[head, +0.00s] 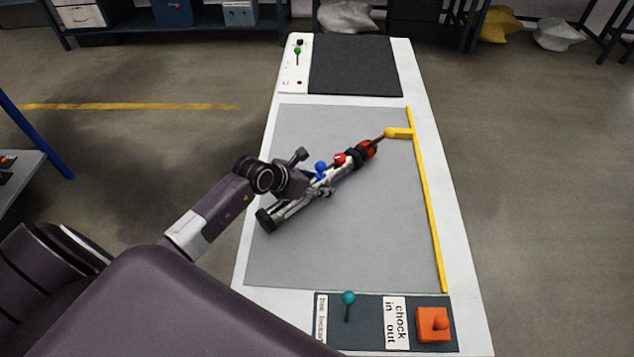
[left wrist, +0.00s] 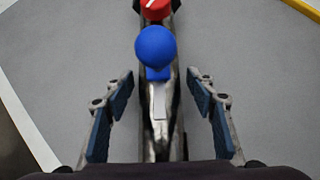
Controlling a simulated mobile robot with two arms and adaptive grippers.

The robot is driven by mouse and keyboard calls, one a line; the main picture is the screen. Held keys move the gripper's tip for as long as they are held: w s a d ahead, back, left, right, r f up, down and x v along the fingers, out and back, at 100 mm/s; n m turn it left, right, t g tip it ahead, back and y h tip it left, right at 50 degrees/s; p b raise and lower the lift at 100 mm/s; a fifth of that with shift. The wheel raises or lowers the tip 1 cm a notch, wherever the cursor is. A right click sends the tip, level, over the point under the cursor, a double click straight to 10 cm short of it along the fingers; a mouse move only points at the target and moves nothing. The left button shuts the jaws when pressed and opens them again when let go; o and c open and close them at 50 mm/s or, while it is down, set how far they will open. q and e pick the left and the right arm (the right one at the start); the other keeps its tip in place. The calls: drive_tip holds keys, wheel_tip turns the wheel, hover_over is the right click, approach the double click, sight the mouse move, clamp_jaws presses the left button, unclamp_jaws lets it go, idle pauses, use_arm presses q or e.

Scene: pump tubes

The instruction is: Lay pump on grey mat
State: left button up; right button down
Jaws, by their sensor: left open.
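The pump (head: 347,170) is a long metal tube with black and red parts, a blue ball knob and a red knob. It lies diagonally on the grey mat (head: 350,245), its red and black end toward the upper right and its black end at the lower left. My left gripper (head: 318,184) is over the pump's middle and hides part of it. In the left wrist view, its two blue-padded fingers (left wrist: 160,95) stand apart on either side of the pump's body (left wrist: 160,120), with gaps on both sides. My right gripper is not in view.
A yellow rail (head: 428,210) runs along the mat's right edge, with a yellow stub (head: 398,133) close to the pump's thin tip. A dark panel (head: 375,340) with a teal lever and orange block is at the near end. A black pad (head: 355,65) is at the far end.

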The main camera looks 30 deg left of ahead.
use_arm(q)
drive_tip(key=shift+r, duration=0.15)
drive_tip(key=v, duration=1.2)
drive_tip(key=shift+b, duration=0.3)
